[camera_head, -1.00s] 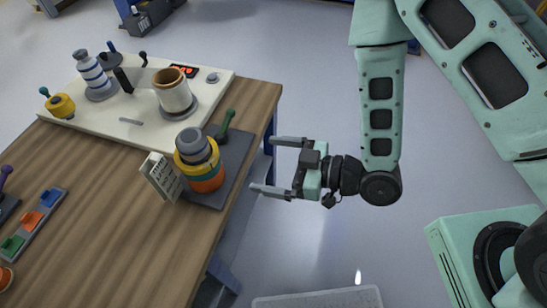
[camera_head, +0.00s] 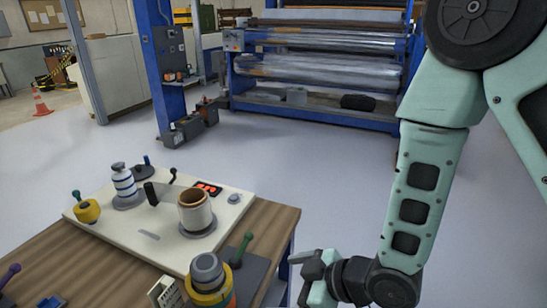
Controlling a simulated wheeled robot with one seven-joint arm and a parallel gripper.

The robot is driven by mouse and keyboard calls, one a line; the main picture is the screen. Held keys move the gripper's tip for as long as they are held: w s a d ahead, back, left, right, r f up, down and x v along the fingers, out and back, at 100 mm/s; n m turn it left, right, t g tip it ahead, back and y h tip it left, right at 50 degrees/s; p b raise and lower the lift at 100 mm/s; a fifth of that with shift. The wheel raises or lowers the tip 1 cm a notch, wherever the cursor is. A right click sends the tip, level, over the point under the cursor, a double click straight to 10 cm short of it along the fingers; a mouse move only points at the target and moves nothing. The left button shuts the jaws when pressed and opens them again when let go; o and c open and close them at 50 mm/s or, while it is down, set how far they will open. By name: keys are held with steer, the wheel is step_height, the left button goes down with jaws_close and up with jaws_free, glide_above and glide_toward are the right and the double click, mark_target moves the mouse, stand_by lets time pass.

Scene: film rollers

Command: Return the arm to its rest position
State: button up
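My gripper (camera_head: 294,282) is at the bottom edge of the head view, just right of the wooden table (camera_head: 272,224). Its upper finger shows, standing away from the gripper body, and it looks open. Its lower finger is cut off by the frame's edge. I see nothing held in it. My pale green arm comes down from the upper right, with the forearm upright and the wrist bent to the left.
On the table, a white panel (camera_head: 150,236) carries a tan roller (camera_head: 195,212), a striped roller (camera_head: 124,183) and a yellow knob (camera_head: 87,211). A grey-topped stack (camera_head: 208,274) stands nearer. A blue-framed film machine (camera_head: 320,60) is behind. Clear floor (camera_head: 340,170) lies between.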

steer(key=s+d+r+m+g+h, duration=0.4)
steer(key=s+d+r+m+h, duration=0.1)
steer(key=s+d+r+h, duration=0.4)
steer(key=s+d+r, duration=0.2)
steer(key=s+r, duration=0.2)
steer(key=r, duration=0.1)
steer(key=shift+r+m+g, duration=0.3)
steer(key=shift+m, duration=0.1)
